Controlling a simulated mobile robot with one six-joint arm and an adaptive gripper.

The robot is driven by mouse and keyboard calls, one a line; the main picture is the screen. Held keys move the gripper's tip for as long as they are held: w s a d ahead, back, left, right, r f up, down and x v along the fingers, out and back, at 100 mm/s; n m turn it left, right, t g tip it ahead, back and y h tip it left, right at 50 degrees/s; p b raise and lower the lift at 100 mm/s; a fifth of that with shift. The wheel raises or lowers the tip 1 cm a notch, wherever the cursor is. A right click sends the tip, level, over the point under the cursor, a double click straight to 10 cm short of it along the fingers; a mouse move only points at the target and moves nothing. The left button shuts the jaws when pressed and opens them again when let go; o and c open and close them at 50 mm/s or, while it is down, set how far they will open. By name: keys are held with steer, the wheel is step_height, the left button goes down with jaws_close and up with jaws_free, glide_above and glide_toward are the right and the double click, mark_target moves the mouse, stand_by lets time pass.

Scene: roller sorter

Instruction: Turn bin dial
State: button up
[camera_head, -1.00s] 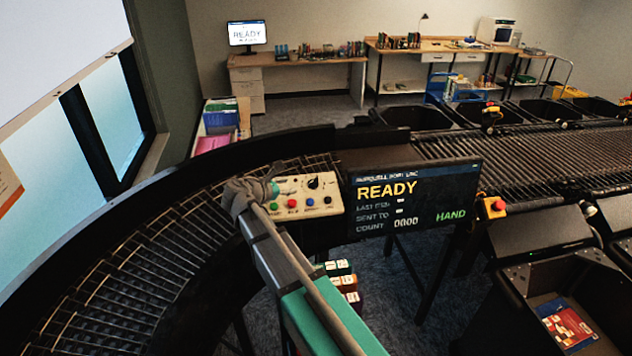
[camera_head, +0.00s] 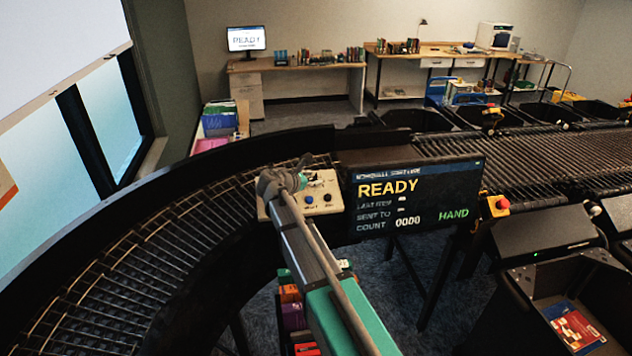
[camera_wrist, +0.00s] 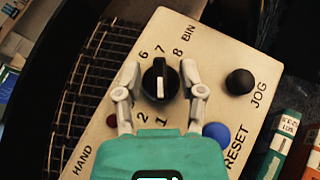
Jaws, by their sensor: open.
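The bin dial (camera_wrist: 160,80) is a black round knob with a white pointer line on a cream control panel (camera_wrist: 212,65). Numbers including 1, 2, 6, 7 and 8 and the word BIN are printed around it. In the wrist view the pointer line runs roughly upright. My gripper (camera_wrist: 159,83) is open, with one grey fingertip on each side of the knob; I cannot tell whether either touches it. In the head view my gripper (camera_head: 299,176) is over the panel (camera_head: 325,203) and hides much of it, including the dial.
A black JOG knob (camera_wrist: 240,81) and a blue RESET button (camera_wrist: 216,132) sit close right of the dial. A screen (camera_head: 412,200) reading READY and HAND stands right of the panel. A roller conveyor (camera_head: 140,245) curves behind and left.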

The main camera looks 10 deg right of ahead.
steer(key=shift+w+d+f, duration=0.1)
steer(key=shift+w+d, duration=0.05)
steer(key=shift+d, duration=0.05)
jaws_close()
steer(key=shift+d, duration=0.2)
stand_by(0.4)
